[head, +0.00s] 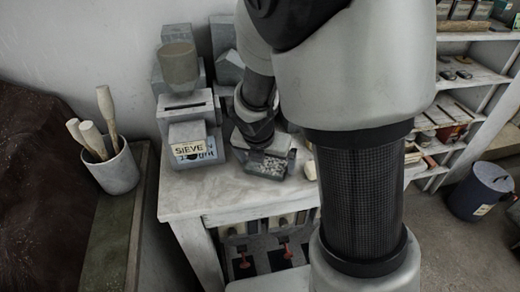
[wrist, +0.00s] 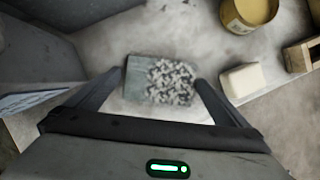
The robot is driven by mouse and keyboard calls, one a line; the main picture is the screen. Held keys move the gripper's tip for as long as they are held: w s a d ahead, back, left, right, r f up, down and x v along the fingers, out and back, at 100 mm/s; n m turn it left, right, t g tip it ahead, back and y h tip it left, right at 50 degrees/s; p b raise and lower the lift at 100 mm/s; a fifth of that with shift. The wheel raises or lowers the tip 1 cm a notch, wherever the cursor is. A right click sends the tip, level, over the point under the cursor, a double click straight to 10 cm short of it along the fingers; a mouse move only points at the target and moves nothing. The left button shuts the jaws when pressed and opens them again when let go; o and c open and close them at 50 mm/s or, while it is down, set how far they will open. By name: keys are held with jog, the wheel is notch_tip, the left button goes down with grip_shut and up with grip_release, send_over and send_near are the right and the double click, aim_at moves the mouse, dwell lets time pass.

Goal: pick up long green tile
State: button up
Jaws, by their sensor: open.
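A grey-green rectangular piece (wrist: 136,80) lies on the pale worktop in the wrist view, between and just beyond my fingertips. A black-and-white speckled patch (wrist: 172,82) covers its right part; I cannot tell whether that is a separate piece. No other long green tile is clear. My gripper (wrist: 150,88) is open, one finger on each side of the piece, with nothing visibly held. In the head view my gripper (head: 262,142) points down over the table, by the speckled patch (head: 266,163), and my arm hides much around it.
A block marked SIEVE (head: 190,149) and grey boxes stand left and behind on the table (head: 215,199). The wrist view shows a yellowish tub (wrist: 246,12), a cream block (wrist: 241,80) and a wooden box (wrist: 301,56) at right. A tool pot (head: 114,170) stands farther left.

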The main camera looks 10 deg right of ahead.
jog(key=shift+c, duration=0.3)
jog(key=c, duration=1.1)
jog(key=shift+c, duration=0.6)
jog(key=shift+r, duration=0.15)
